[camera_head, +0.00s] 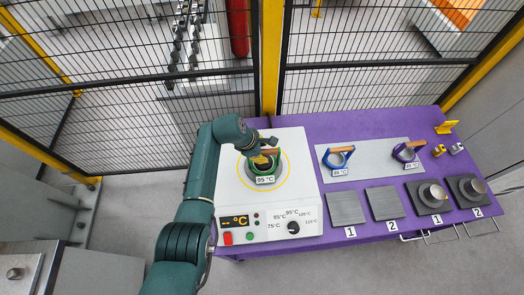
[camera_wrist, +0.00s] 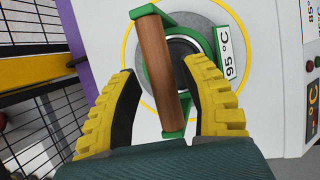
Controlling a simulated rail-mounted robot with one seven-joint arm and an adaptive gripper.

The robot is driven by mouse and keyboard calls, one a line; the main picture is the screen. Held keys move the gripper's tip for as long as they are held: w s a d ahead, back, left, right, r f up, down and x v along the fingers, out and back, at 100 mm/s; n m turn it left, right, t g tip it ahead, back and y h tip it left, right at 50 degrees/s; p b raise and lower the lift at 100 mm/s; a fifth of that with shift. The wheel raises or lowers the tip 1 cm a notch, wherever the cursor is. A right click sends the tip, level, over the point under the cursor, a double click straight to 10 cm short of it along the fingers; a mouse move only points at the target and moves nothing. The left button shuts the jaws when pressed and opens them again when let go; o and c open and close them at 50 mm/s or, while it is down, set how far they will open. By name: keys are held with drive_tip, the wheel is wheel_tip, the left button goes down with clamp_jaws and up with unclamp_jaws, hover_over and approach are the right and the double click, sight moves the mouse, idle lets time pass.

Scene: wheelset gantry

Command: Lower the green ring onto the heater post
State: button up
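The green ring (camera_wrist: 166,22), with a brown wooden bar handle (camera_wrist: 154,60) and a 95 °C tag, is over the grey round middle of the heater. In the head view the green ring (camera_head: 276,173) is inside the yellow circle on the white heater (camera_head: 300,182). It looks seated there, but the handle and my fingers hide most of the heater post, so I cannot tell its exact height. My gripper (camera_wrist: 161,68) has its yellow fingers on either side of the handle, with narrow gaps showing. It looks open around the handle. My gripper (camera_head: 263,158) partly covers the ring in the head view.
A blue ring (camera_head: 338,160) and a purple ring (camera_head: 405,152) stand on a grey plate to the right. Several numbered pads and blocks line the purple table's (camera_head: 380,230) front. A mesh fence (camera_head: 370,80) stands behind. The heater's dial (camera_head: 293,228) is at its front.

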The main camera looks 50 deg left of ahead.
drive_tip(key=shift+s+f, duration=0.1)
drive_tip(key=v, duration=1.2)
idle(0.4)
